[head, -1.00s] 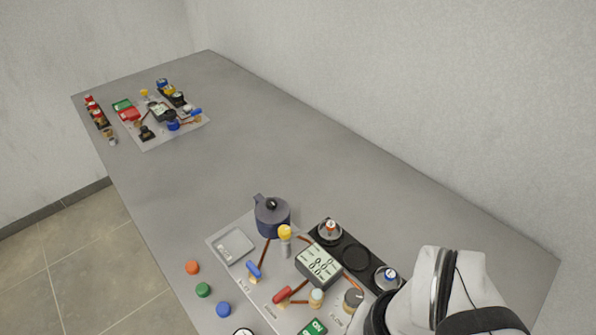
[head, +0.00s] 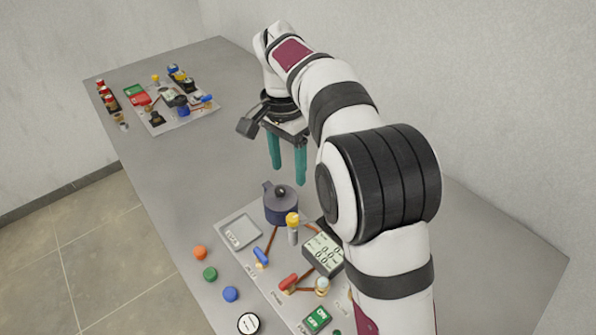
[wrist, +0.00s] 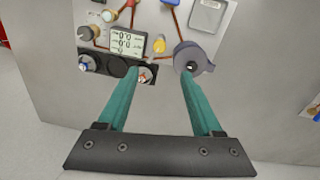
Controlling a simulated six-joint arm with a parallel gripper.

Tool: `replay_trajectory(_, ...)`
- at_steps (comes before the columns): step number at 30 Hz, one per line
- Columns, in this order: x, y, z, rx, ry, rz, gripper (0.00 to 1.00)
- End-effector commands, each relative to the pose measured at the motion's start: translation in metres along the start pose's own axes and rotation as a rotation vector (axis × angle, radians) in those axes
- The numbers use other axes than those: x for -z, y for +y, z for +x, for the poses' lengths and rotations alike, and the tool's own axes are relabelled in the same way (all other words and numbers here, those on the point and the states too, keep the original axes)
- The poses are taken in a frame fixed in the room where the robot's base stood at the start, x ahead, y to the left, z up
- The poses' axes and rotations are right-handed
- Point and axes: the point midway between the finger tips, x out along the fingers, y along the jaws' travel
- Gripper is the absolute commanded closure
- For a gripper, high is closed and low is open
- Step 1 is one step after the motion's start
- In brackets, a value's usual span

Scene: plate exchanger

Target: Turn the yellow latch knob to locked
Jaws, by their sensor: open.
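A yellow knob (head: 293,220) stands upright on a pale post on the near panel, between the dark blue pot and the display. It also shows in the wrist view (wrist: 159,46), between the display and the pot. A smaller yellow knob (head: 156,78) is on the far panel. Lock markings are too small to read. My gripper (head: 289,178) is open and empty, its teal fingers pointing down above the table beyond the pot. In the wrist view my gripper (wrist: 155,74) has its fingers wide apart, with the knob ahead of the gap and nothing between them.
A dark blue lidded pot (head: 281,205) stands close beside the yellow knob. The display box (head: 323,252), blue lever (head: 261,257) and red lever (head: 288,283) are nearby. Orange (head: 200,252), green and blue buttons line the table's left. The table between the panels is clear.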

Motion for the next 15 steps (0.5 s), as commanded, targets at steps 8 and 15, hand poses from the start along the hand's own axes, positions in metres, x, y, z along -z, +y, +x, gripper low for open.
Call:
replay_trajectory(8, -0.001, 0.002, 0.075, -0.002, -0.003, -0.001, 0.33)
replay_trajectory(15, 0.0, 0.001, 0.132, 0.002, -0.001, -0.001, 0.33)
